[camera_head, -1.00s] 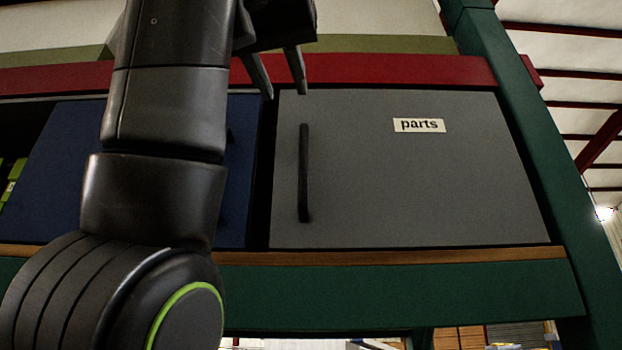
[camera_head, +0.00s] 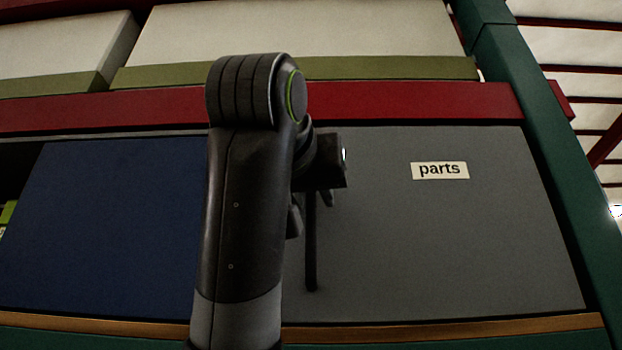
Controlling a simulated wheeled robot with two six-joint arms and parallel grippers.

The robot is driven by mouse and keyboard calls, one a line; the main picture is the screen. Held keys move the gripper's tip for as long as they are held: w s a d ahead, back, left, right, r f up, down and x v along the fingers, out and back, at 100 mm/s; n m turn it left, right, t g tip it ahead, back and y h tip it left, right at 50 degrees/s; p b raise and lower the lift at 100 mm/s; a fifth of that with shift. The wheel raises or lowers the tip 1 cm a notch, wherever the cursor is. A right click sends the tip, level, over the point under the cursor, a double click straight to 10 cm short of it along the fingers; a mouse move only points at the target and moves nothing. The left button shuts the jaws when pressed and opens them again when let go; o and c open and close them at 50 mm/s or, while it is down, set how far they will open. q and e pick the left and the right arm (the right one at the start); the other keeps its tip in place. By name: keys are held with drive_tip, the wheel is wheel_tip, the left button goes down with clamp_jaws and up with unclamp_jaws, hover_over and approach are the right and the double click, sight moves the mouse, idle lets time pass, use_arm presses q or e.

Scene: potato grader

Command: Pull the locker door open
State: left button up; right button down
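The locker door is the grey panel (camera_head: 480,250) with a "parts" label (camera_head: 440,170); it looks shut. Its dark vertical bar handle (camera_head: 311,255) is near the left edge, with its upper end hidden by my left gripper (camera_head: 312,208). The gripper is at the handle's upper part, one finger showing to the left of the bar and one to the right. The fingers look apart; I cannot see contact with the bar. My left arm covers the door's left edge. My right gripper is not in view.
A blue panel (camera_head: 110,225) is left of the grey door, partly behind my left arm. A red beam (camera_head: 410,101) runs above both and a wooden strip (camera_head: 450,328) below. A green post (camera_head: 545,140) stands at the right. Pale boxes (camera_head: 300,35) sit above.

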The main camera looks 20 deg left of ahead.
use_arm(q)
drive_tip(key=shift+w, duration=0.2)
clamp_jaws()
idle(0.5)
